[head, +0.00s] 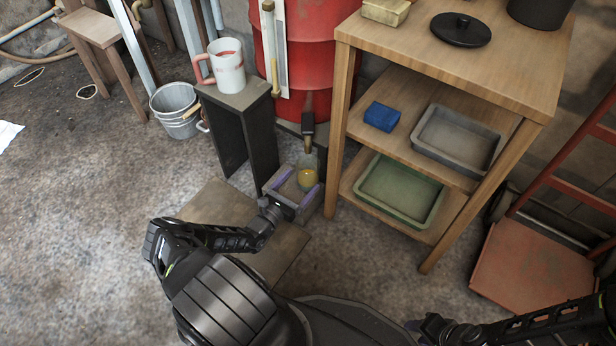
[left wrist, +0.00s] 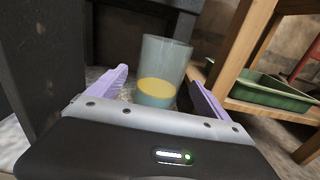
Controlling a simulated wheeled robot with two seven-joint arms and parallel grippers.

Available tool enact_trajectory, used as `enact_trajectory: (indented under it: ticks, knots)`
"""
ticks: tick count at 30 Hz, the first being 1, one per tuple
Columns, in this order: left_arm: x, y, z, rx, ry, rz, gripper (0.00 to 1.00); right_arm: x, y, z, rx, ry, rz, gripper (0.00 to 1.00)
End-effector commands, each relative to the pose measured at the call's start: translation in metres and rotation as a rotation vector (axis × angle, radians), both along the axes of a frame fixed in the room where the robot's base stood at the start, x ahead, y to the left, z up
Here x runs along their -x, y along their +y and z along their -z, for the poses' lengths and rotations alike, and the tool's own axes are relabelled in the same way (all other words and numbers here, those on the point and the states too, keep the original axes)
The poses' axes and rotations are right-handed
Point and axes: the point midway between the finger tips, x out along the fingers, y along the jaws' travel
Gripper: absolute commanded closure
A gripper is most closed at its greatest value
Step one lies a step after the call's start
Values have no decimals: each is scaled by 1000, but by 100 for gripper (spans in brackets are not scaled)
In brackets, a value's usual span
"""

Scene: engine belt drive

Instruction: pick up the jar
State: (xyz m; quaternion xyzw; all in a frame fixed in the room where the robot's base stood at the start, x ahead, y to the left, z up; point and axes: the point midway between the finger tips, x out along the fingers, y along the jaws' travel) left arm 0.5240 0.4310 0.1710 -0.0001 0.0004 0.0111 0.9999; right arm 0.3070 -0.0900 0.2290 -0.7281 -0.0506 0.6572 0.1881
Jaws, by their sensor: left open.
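The jar (head: 307,180) is clear glass with yellow contents low inside. It stands upright below the tap of the red drum; what it rests on is hidden. In the left wrist view the jar (left wrist: 165,65) shows between and just beyond my purple fingertips. My left gripper (head: 296,187) is open and empty, with a finger on each side of the jar; I see gaps, but cannot tell whether either touches. The left gripper also shows in the left wrist view (left wrist: 160,88). My right arm's end (head: 432,327) is at the bottom right edge, its jaws not clear.
A dark stand (head: 243,125) with a mug (head: 227,68) is close left of the jar. A wooden shelf (head: 440,258) with a green tray (head: 397,190) is close right. The red drum (head: 310,55) and its tap (head: 308,125) are behind and above. Open floor lies at left.

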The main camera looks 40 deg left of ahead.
Motion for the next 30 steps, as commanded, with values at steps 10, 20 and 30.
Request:
enact_trajectory:
  ticks: [10, 20, 30]
  knots:
    - [-45, 0, 3, -2, -2, 2, 10, -4, 0, 26, 2, -10, 6, 64]
    - [-50, 1, 0, -1, 0, 0, 10, -5, 0, 25, 1, -11, 6, 64]
    - [-50, 0, 0, 0, 0, 1, 10, -4, 0, 25, 1, -10, 6, 64]
